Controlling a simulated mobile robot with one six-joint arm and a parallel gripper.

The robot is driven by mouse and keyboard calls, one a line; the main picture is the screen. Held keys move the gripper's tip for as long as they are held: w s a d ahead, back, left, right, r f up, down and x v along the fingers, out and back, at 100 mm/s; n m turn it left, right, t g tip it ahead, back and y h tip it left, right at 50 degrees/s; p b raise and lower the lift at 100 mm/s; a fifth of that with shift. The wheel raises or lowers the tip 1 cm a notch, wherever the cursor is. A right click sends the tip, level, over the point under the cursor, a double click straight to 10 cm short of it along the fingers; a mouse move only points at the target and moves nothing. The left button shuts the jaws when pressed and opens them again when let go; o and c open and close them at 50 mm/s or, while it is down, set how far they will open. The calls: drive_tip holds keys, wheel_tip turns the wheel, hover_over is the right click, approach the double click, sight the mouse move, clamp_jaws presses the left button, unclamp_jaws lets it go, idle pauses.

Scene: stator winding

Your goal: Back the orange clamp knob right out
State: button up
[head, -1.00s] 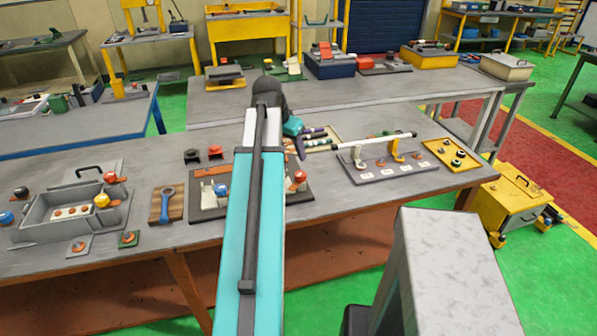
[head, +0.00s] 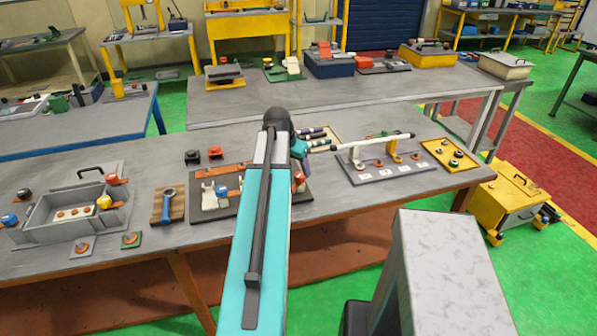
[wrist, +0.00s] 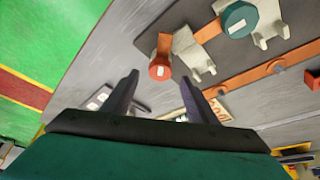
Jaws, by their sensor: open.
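The orange clamp knob (wrist: 160,70) shows in the wrist view at the end of a pale clamp body (wrist: 191,52). My gripper (wrist: 158,77) is open, its two dark fingers apart, with the knob in line between the tips. I cannot tell how far the tips are from it, and no contact shows.
A blue knob (head: 221,191) on the same plate shows as a teal-blue knob (wrist: 239,19) in the wrist view. A grey holder with a white rod (head: 385,138) stands to the right. A grey box (head: 68,222) with other knobs is at left.

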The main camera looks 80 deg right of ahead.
sight(300, 175)
drive_tip(key=shift+p+x, duration=0.45)
drive_tip(key=shift+x, duration=1.4)
drive_tip(key=c, duration=1.1)
